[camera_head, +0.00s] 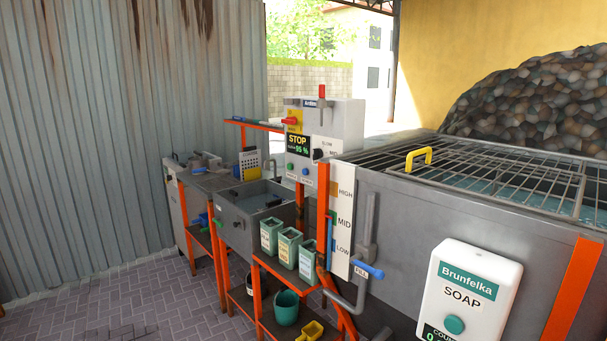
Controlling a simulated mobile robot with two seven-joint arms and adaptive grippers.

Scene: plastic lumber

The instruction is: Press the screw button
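A grey control box (345,118) stands behind the sink, at the left end of the big metal tank. Its display (298,145) reads STOP with a percentage line below. Under the display are a small green button (290,166) and a blue button (306,172); the labels under them are too small to read, so I cannot tell which is the screw button. A red button (289,121) on a yellow plate and a black knob (318,155) are also on the box. Neither of my grippers is in view.
The tank (400,215) with a grated top fills the right side. A soap dispenser (468,295) is on its front. A sink (240,215) and an orange-framed shelf with bins (288,247) stand before the box. Brick floor (140,290) is clear at left.

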